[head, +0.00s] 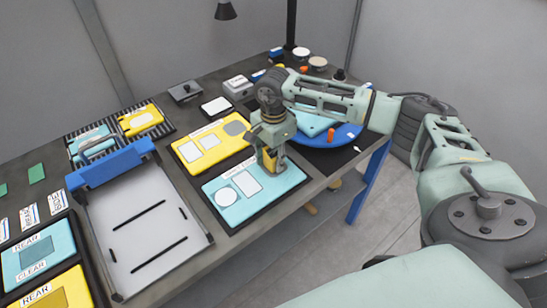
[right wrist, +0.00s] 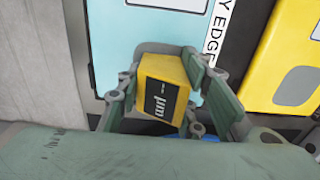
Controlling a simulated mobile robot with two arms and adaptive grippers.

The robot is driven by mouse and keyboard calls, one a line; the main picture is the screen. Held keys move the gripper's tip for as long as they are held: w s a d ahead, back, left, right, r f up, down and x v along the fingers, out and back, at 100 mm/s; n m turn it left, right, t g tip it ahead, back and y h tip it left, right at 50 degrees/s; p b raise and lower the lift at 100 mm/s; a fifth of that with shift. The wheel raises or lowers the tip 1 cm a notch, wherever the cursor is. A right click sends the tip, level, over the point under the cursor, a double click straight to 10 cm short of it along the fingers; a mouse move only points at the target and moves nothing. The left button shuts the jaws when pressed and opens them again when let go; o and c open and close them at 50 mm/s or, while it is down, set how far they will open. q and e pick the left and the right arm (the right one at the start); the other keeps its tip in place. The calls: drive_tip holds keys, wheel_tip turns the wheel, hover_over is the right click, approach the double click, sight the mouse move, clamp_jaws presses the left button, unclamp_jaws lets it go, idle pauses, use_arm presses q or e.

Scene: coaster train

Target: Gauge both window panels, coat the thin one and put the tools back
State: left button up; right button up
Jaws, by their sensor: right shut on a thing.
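My right gripper (head: 268,160) is shut on a yellow block-shaped gauge with a dark display, over the right edge of a light-blue board (head: 213,186) with a pale circle and rectangle. In the right wrist view the gauge (right wrist: 164,72) sits between the fingers; I cannot tell whether it touches the board. A yellow board (head: 184,153) with pale shapes lies behind. At the left lie a light-blue panel marked REAR CLEAR (head: 38,250) and a yellow panel marked REAR (head: 52,297). Another light-blue panel (head: 311,124) lies on a blue round plate. My left gripper is out of view.
A grey tray with a blue handled bar (head: 108,166) stands between the left panels and the boards. A striped rack (head: 118,116) holds light-blue and yellow panels. The blue round plate (head: 346,136) bears an orange item (head: 331,134). Small boxes and round pots stand along the back.

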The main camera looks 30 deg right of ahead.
drive_tip(key=shift+f+b, duration=0.2)
drive_tip(key=shift+b, duration=0.15)
idle(0.6)
drive_tip(key=o, duration=1.4)
drive_tip(key=shift+r+p, duration=1.75)
drive_tip(key=shift+r, duration=1.3)
